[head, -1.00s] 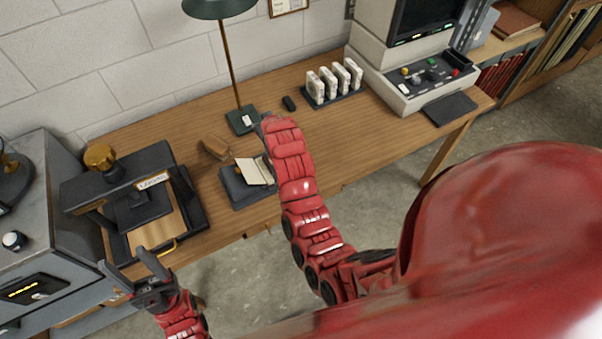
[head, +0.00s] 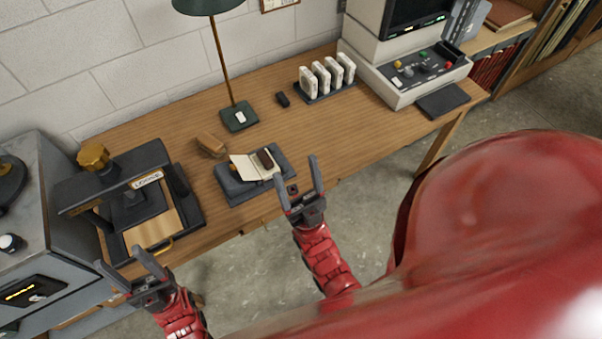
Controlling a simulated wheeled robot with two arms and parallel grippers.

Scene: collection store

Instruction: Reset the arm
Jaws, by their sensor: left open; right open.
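My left gripper (head: 135,272) is open and empty, low at the left, in front of the desk's edge by the press. My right gripper (head: 299,183) is open and empty, fingers pointing up in the picture, by the desk's front edge. It is just right of a dark tray (head: 236,190) holding an open cream booklet or card (head: 243,165) and a dark brown block (head: 265,158). Both red forearms show below the grippers.
On the wooden desk (head: 190,126) stand a dark press (head: 120,190), a tan block (head: 211,145), a green lamp (head: 240,116), a rack of several white pieces (head: 325,83) and a console (head: 415,72). Grey floor (head: 365,175) is clear in front of the desk.

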